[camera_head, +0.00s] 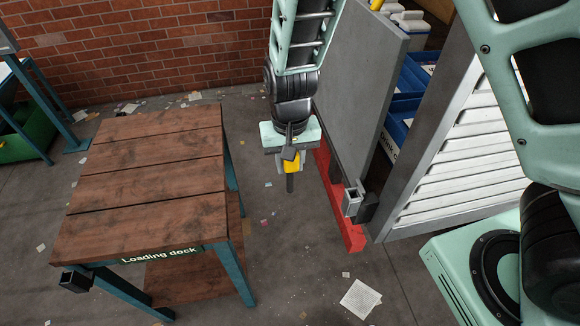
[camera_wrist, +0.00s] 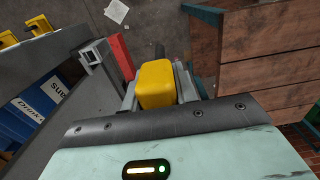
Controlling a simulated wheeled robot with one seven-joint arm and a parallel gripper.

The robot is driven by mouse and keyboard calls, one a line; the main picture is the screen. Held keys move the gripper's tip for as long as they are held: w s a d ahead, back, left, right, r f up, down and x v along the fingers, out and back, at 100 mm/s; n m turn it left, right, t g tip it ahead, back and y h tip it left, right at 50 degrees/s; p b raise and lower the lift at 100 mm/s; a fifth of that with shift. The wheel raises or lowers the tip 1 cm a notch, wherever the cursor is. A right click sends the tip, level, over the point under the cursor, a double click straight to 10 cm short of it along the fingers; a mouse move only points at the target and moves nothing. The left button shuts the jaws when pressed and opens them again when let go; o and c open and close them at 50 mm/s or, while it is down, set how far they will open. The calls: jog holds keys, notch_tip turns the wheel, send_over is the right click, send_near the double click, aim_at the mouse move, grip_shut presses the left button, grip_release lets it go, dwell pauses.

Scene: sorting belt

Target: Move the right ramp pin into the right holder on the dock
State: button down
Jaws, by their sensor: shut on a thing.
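My gripper (camera_head: 291,154) points down in the gap between the dock and the raised grey ramp panel. It is shut on a pin with a yellow head (camera_head: 292,166) and a dark shaft hanging below. In the wrist view the yellow head (camera_wrist: 157,86) sits between the fingers. The wooden dock (camera_head: 145,180), labelled "Loading dock", stands left of my gripper. One dark square holder (camera_head: 75,280) shows at its front left corner; no other dock holder is visible. An empty grey square socket (camera_head: 352,204) sits at the ramp's lower end, also in the wrist view (camera_wrist: 91,56).
The grey ramp panel (camera_head: 362,80) stands upright right of my gripper, above a red beam (camera_head: 345,228). A white slatted panel (camera_head: 465,150) and blue crates (camera_head: 405,85) are beyond it. Another yellow piece (camera_head: 376,5) shows at the top. Floor before the dock is clear except paper scraps.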

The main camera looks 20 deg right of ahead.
jog(key=shift+r, duration=4.45)
